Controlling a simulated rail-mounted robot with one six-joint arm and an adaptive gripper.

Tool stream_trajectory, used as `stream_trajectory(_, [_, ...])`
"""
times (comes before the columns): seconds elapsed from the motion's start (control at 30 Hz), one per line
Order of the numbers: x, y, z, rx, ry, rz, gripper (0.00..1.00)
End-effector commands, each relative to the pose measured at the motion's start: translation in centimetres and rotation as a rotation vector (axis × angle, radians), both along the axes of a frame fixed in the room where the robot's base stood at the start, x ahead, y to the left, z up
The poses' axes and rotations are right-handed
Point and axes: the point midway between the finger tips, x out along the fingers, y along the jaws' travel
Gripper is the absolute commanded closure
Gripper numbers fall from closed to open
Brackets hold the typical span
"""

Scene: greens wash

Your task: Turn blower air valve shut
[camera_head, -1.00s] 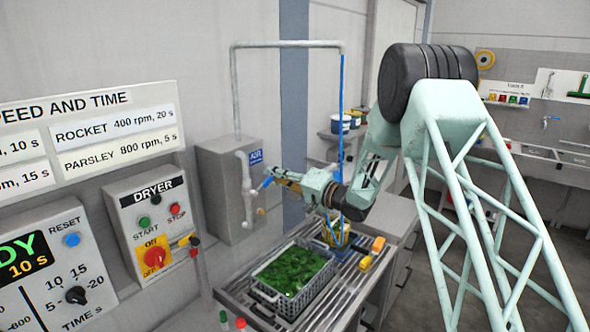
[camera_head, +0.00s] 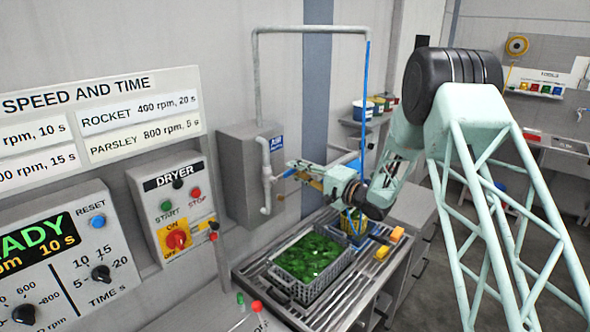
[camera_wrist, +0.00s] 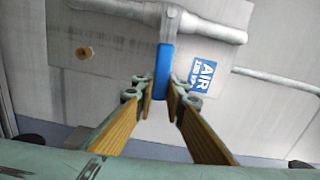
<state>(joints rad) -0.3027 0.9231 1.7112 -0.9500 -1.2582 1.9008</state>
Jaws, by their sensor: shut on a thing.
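The blower air valve has a blue lever (camera_wrist: 163,75), which also shows in the head view (camera_head: 285,174). It sits on a grey pipe (camera_head: 265,165) in front of the grey wall box, close to the blue AIR label (camera_head: 277,144). In the wrist view the lever runs from the pipe down between my fingers. My gripper (camera_wrist: 160,92), with its yellow-brown finger pads, is shut on the lever's free end. In the head view my gripper (camera_head: 295,173) reaches the lever from the right. The valve body is small and unclear there.
Below my arm, a grey crate of greens (camera_head: 312,262) stands on the slatted counter (camera_head: 350,300). The dryer panel (camera_head: 178,210) is on the wall at left. A blue vertical pipe (camera_head: 366,100) rises behind my arm.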

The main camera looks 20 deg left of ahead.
Motion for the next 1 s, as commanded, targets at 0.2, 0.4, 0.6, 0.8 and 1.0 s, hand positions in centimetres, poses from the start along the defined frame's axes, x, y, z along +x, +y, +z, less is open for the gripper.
stream_trajectory(0.2, [-0.1,0.0,-0.1,-0.001,0.0,0.001,1.0])
stream_trajectory(0.4, [0.0,0.0,0.0,-0.001,-0.001,0.001,0.74])
stream_trajectory(0.6, [0.0,0.0,0.0,0.0,-0.001,0.0,0.74])
stream_trajectory(0.8, [-0.1,-0.2,0.0,0.0,-0.001,0.0,0.74])
stream_trajectory(1.0, [-0.4,-1.3,0.0,-0.001,0.0,-0.001,0.74])
